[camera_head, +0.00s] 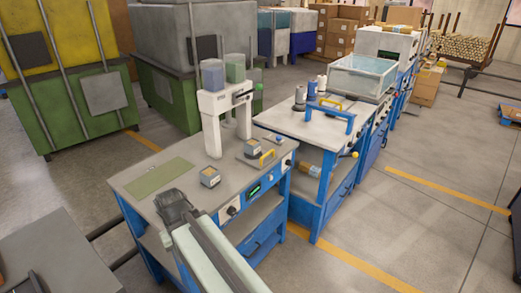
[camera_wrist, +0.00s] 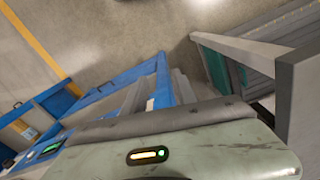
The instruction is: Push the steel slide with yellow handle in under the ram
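The steel slide (camera_head: 246,160) is a flat grey plate on the bench top in the head view, with a yellow handle (camera_head: 267,157) at its right front end. A small dark block with a pale top (camera_head: 252,147) sits on it. The white press (camera_head: 212,105) stands just behind and left of the slide, with two capped cylinders on top; the ram itself is not clear. My gripper (camera_head: 174,206) is over the bench's near left part, well left of the slide and apart from the handle. Its finger opening cannot be made out. The slide is not identifiable in the wrist view.
A similar block (camera_head: 209,176) and a green mat (camera_head: 159,176) lie on the bench top. A black lever (camera_head: 244,94) sticks out from the press. A second blue bench (camera_head: 305,122) with a blue handle stands behind right. Open floor (camera_head: 400,225) lies to the right.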

